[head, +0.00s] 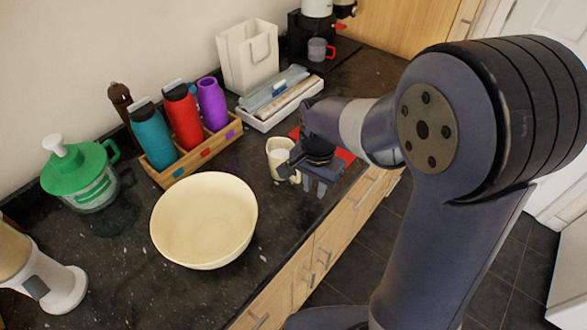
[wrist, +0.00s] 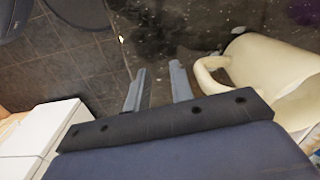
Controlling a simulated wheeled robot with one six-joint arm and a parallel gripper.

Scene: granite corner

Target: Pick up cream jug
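The cream jug (head: 279,155) stands upright on the dark counter, just left of my gripper (head: 309,181) in the head view. Part of the jug is hidden behind the gripper there. In the wrist view the jug (wrist: 268,72) is at the right, with its loop handle (wrist: 207,74) pointing toward my fingers. My gripper (wrist: 158,78) is open, with a gap between the two fingers and nothing in it. The handle lies beside the right finger, outside the gap. I cannot tell whether they touch.
A cream bowl (head: 203,222) stands left of the jug. A wooden holder (head: 165,177) with several bottles and a white tray (head: 284,107) are behind. A red mat (head: 345,156) lies partly under my gripper. The counter's front edge is close on the right.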

